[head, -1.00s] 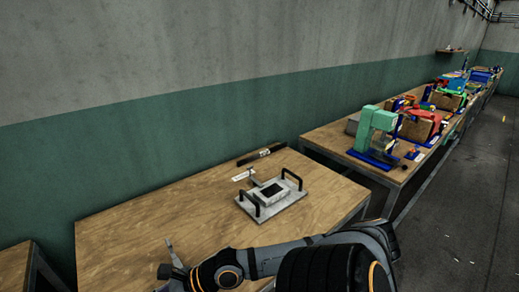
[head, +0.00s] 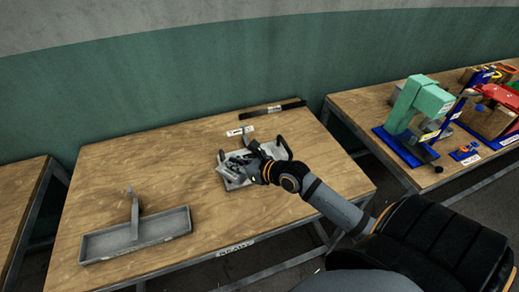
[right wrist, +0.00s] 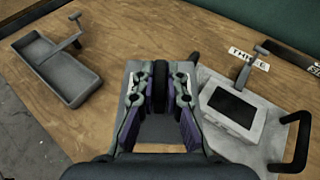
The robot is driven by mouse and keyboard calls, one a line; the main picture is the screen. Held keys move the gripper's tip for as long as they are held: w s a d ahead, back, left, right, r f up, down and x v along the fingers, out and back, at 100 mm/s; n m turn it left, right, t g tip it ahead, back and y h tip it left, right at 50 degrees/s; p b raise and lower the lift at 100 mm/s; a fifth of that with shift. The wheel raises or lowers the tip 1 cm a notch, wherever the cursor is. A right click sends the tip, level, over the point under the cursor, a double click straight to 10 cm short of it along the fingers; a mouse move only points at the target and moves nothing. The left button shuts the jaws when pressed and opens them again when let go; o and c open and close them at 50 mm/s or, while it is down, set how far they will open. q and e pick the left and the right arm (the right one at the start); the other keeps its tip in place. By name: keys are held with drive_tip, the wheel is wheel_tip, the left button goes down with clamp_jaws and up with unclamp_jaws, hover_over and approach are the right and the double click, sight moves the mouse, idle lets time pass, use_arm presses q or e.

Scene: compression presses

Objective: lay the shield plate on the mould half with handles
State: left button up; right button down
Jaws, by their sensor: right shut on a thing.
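The mould half with handles (head: 262,155) is a light grey plate on the table with a black handle at each end. The right wrist view shows its raised block (right wrist: 232,105) with a dark rectangular window. My right gripper (head: 245,168) is over its left part in the head view. In the right wrist view the gripper (right wrist: 160,110) is shut on a dark upright grip (right wrist: 160,82), seemingly that of the grey shield plate, which the fingers largely hide. I cannot tell whether the plate touches the mould half. My left gripper is not in view.
A shallow grey tray (head: 105,246) with an upright T-shaped post stands at the table's front left. A dark bar (head: 272,109) and a white label (head: 240,131) lie behind the mould half. A green press (head: 421,100) stands on the right-hand table. Wood between tray and mould half is clear.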

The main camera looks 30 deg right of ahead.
drive_tip(key=w+r+m+t+h+p, duration=0.1)
drive_tip(key=w+r+m+h+p, duration=0.1)
drive_tip(key=w, duration=0.4)
drive_tip(key=shift+m+h, duration=0.3)
drive_tip(key=shift+h, duration=0.1)
drive_tip(key=w+d+f+b, duration=0.1)
drive_tip(key=d+f, duration=0.2)
drive_tip(key=d, duration=0.1)
drive_tip(key=w+d+f+b, duration=0.1)
drive_tip(key=d+f, duration=0.2)
drive_tip(key=d, duration=0.1)
drive_tip(key=w+d+f+b, duration=0.1)
drive_tip(key=d+f, duration=0.2)
drive_tip(key=d, duration=0.1)
drive_tip(key=shift+w+d+f, duration=0.1)
drive_tip(key=shift+w+d, duration=0.1)
drive_tip(key=shift+d, duration=0.2)
drive_tip(key=f+b, duration=0.1)
drive_tip(key=d+f+b, duration=0.1)
drive_tip(key=f, duration=0.1)
drive_tip(key=shift+f, duration=0.45)
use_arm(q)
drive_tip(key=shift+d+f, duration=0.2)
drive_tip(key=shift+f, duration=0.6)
use_arm(e)
drive_tip(key=shift+w+a, duration=0.1)
drive_tip(key=shift+f, duration=0.1)
drive_tip(key=c, duration=1.4)
unclamp_jaws()
